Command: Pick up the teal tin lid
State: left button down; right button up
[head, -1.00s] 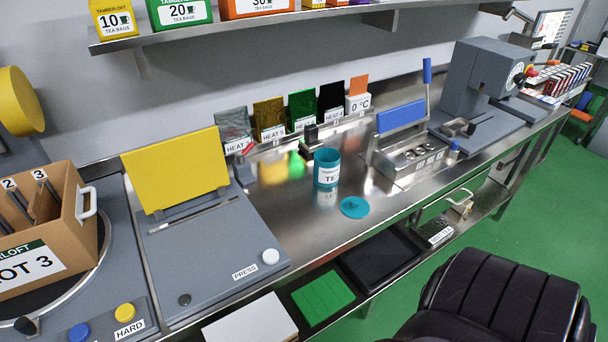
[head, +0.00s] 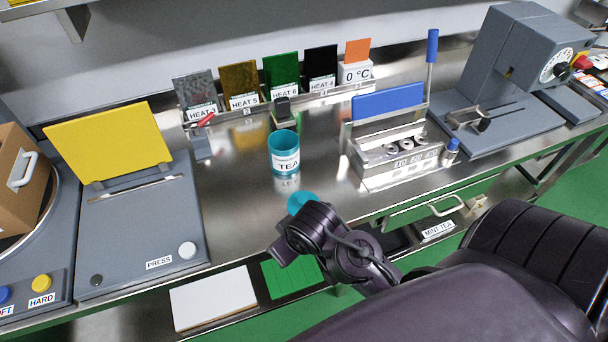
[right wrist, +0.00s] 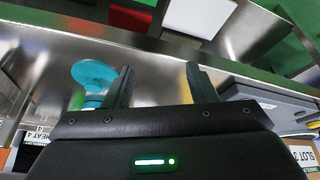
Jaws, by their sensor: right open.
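The teal tin lid (head: 301,201) lies flat on the steel counter near its front edge, partly covered by my right arm in the head view. The open teal tea tin (head: 285,158) stands upright just behind it. My right gripper (head: 284,252) is in front of the lid, over the counter edge. In the right wrist view my right gripper (right wrist: 160,78) is open, with nothing between its fingers. There the lid (right wrist: 92,73) is left of the left finger, apart from the gap. My left gripper is not in view.
The grey press (head: 140,235) with a yellow panel stands to the left. A rack with a blue lid (head: 388,102) stands to the right. Heat cards line the back. A white board (head: 214,298) and green mat (head: 285,280) lie below the counter. Counter around the tin is clear.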

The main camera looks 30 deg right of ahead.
jog(key=w+a+r+t, duration=0.3)
jog(key=w+a+r, duration=0.2)
jog(key=r, duration=0.1)
jog(key=m+g+h, duration=0.1)
jog(key=m+g, duration=0.2)
jog(key=m, duration=0.2)
send_near(304, 199)
jog(key=f, duration=0.1)
jog(key=b+x, duration=0.1)
jog(key=x, duration=0.7)
jog(key=shift+w, duration=0.15)
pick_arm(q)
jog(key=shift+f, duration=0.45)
pick_arm(e)
jog(key=shift+r, duration=0.1)
jog(key=c, duration=1.1)
jog(key=shift+o, duration=0.2)
jog(key=shift+r, duration=0.1)
